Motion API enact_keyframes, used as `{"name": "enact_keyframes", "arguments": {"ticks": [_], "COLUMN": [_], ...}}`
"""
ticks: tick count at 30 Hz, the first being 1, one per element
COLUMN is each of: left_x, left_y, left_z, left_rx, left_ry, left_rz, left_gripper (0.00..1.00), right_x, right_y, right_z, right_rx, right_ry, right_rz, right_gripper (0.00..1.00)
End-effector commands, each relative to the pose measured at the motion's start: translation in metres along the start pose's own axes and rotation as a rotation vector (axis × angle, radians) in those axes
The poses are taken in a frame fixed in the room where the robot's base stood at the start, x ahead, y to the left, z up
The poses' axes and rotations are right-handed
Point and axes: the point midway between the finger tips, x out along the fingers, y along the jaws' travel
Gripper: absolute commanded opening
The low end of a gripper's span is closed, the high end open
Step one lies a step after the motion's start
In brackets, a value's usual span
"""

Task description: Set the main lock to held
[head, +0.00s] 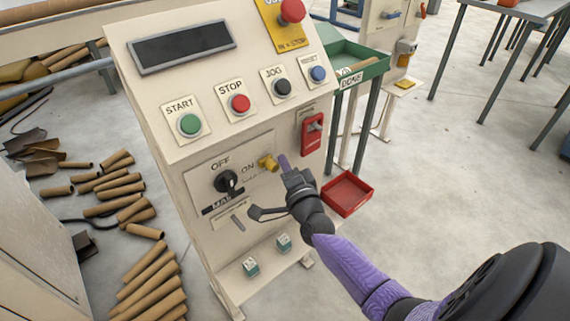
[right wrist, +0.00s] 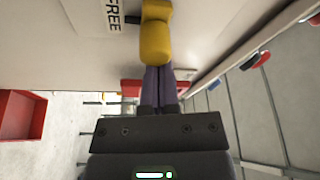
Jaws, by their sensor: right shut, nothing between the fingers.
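The control panel has a black rotary main switch (head: 228,183) between OFF and ON labels. A small yellow knob (head: 268,163) sits to its right on the panel; it appears to be the lock. In the right wrist view this yellow piece (right wrist: 156,40) shows large beside a label reading FREE (right wrist: 112,14). My right gripper (head: 283,163) is shut and empty, its purple fingers together. In the right wrist view the fingertips (right wrist: 158,72) are right at the yellow piece's end; I cannot tell whether they touch. My left gripper is not in view.
Green START (head: 190,123), red STOP (head: 240,103) and other buttons sit above. A red switch box (head: 312,132) is to the right. A red bin (head: 346,193) stands on the floor. Cardboard tubes (head: 150,275) lie at left.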

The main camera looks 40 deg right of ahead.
Motion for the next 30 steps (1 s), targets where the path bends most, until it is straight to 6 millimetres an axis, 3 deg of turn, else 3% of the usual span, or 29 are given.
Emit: {"name": "enact_keyframes", "arguments": {"ticks": [5, 15, 30], "left_x": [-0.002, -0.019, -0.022], "left_y": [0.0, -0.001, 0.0], "left_z": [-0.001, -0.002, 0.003], "left_rx": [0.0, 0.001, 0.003], "left_ry": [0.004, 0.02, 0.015], "left_rz": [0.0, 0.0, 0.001], "left_gripper": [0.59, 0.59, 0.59], "right_x": [-0.001, -0.015, -0.013], "right_y": [-0.002, -0.017, -0.021], "right_z": [0.003, 0.045, 0.044], "right_rx": [0.001, 0.0, 0.001], "right_ry": [0.0, -0.001, -0.002], "right_rz": [0.001, 0.0, 0.0], "right_gripper": [0.0, 0.0, 0.0]}}
